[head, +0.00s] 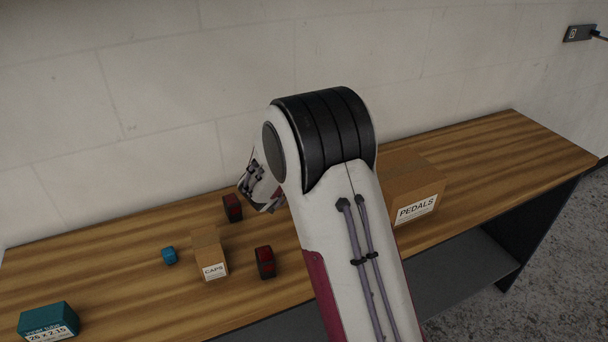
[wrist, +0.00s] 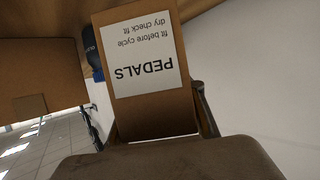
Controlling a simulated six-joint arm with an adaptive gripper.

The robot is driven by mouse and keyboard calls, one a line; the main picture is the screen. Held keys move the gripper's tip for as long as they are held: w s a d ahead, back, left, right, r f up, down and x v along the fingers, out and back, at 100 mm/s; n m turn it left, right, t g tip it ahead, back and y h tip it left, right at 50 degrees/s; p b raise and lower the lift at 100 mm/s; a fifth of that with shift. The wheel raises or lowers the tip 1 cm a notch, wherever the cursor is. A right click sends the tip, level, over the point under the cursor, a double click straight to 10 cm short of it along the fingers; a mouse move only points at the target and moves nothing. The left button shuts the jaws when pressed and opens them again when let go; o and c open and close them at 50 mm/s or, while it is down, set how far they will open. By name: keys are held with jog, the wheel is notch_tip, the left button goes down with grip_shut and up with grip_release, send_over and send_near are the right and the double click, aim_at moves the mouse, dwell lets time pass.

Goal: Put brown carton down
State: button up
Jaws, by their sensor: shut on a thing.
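A brown carton labelled PEDALS (head: 418,186) shows in the head view at the right of my arm, over the wooden bench. Its left part is hidden behind my arm. In the wrist view the carton (wrist: 155,123) fills the middle, its white label upside down. My gripper (wrist: 152,108) is shut on this carton, with a dark finger along its right side. The head view hides my gripper behind the arm. I cannot tell whether the carton's underside touches the bench.
The wooden bench (head: 510,150) runs along a pale wall. A small CAPS carton (head: 207,247), two dark red-and-black blocks (head: 232,208) (head: 265,262), a small blue item (head: 169,256) and a teal box (head: 47,319) stand to the left. The bench's right end is clear.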

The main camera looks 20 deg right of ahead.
jog(key=shift+f, duration=0.2)
jog(key=shift+f, duration=1.85)
jog(key=shift+f, duration=0.1)
jog(key=o, duration=1.3)
jog(key=shift+s+a+r, duration=0.25)
jog(key=shift+a, duration=0.1)
jog(key=v, duration=1.1)
